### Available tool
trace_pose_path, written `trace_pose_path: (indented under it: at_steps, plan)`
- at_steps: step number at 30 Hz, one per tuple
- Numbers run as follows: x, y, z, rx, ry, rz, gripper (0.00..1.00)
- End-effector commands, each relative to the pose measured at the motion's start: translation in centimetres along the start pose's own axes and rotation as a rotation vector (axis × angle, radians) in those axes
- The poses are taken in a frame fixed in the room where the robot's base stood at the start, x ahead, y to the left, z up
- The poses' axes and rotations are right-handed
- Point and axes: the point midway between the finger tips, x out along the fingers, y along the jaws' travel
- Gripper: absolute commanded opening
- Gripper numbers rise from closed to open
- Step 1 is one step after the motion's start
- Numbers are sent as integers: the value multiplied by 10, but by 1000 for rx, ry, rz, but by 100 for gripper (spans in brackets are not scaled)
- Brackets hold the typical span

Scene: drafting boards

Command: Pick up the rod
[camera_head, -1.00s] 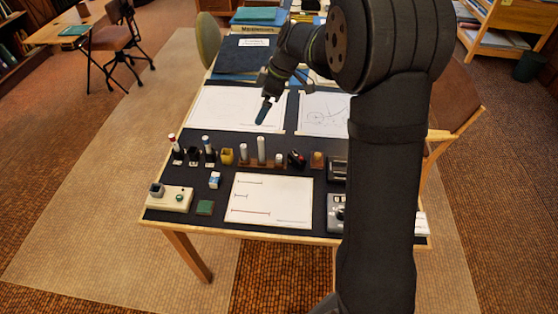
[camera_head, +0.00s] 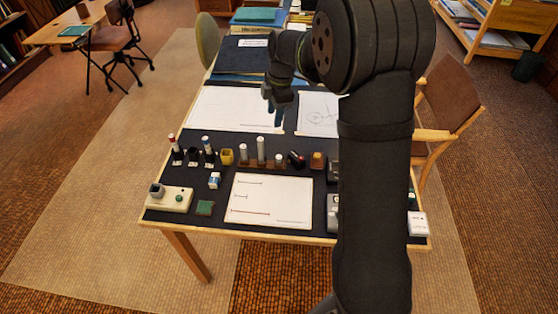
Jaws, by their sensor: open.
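Several white cylinders stand upright in a brown wooden block on the dark table mat. The tallest, a white rod (camera_head: 260,148), stands in the middle. A shorter white cylinder (camera_head: 243,154) is to its left and a small one (camera_head: 278,159) to its right. Which one the task means by the rod I cannot tell. My gripper (camera_head: 277,106) is open and points down above the far drawing sheets, behind the block and apart from it. No object shows between its fingers.
A drawing sheet (camera_head: 285,205) lies flat in front. My arm hides part of the table's right side.

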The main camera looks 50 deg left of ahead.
Motion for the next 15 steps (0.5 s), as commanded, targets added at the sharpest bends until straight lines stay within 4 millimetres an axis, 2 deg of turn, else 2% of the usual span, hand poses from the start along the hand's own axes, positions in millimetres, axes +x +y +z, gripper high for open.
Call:
trace_pose_path:
  at_steps: [3,8,15]
  plan:
    - [6,-3,10,-139,-81,-37,45]
    - [19,-5,17,-200,-116,-56,45]
    - [69,-7,22,-196,-114,-57,45]
